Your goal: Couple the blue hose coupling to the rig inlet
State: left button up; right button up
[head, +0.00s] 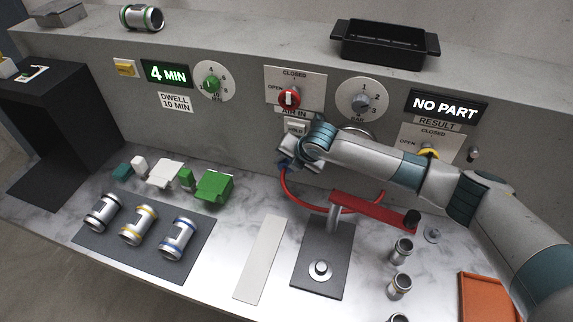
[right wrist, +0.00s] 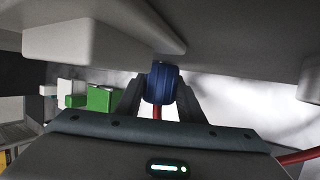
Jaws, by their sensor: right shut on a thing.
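The blue hose coupling (right wrist: 160,84) is between the two fingers of my right gripper (right wrist: 160,98) in the right wrist view. In the head view my right gripper (head: 284,164) is shut on the coupling, low in front of the grey rig wall, below the AIR IN label (head: 291,112). A red hose (head: 300,203) runs from the coupling down and to the right behind the red clamp arm. I cannot make out the rig inlet; the gripper and wrist cover the wall under the label. My left gripper is not in view.
A red valve knob (head: 289,98) points toward OPEN above my wrist. A red lever arm (head: 372,212) stands over a dark plate (head: 305,272). Green and white blocks (head: 213,187) and a dark mat (head: 88,238) with three banded cylinders lie left. An orange tray (head: 481,291) is at right.

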jog(key=shift+w+r, duration=0.1)
jog(key=o, duration=1.2)
jog(key=shift+c, duration=0.2)
jog(key=shift+d+r, duration=0.1)
jog(key=shift+r, duration=0.05)
jog(key=shift+p+v, duration=0.9)
jog(key=shift+p, duration=0.3)
jog(key=p+v, duration=0.3)
jog(key=v, duration=1.2)
jog(key=shift+s+p, duration=0.3)
